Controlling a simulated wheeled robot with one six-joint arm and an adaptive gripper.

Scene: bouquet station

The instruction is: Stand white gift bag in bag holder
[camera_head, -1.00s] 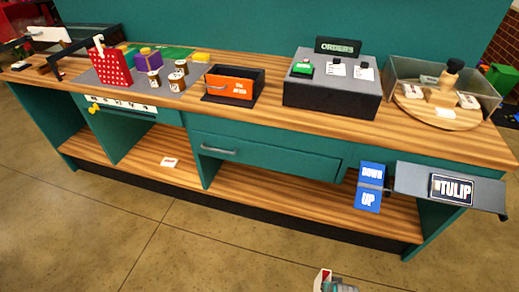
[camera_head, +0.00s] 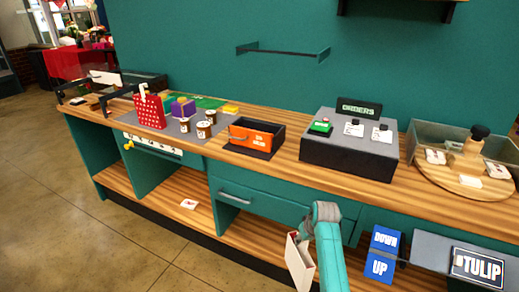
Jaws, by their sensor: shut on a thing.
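A white bag-like item with a red edge (camera_head: 299,264) hangs at the end of my teal arm, in front of the counter at lower centre. My gripper (camera_head: 303,238) is shut on its upper part; the fingers are mostly hidden by my arm. The item is tilted slightly and clear of the counter top. An open black box with an orange front (camera_head: 257,138) stands on the counter, up and left of my gripper. Its label is too small to read, so I cannot tell whether it is the bag holder.
A red dotted bag (camera_head: 149,111), a purple box (camera_head: 183,107) and several jars stand at the left. The grey orders box (camera_head: 348,151) and a round wooden turntable (camera_head: 462,174) are at the right. A blue DOWN/UP sign (camera_head: 382,254) and a TULIP panel (camera_head: 476,267) jut out in front.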

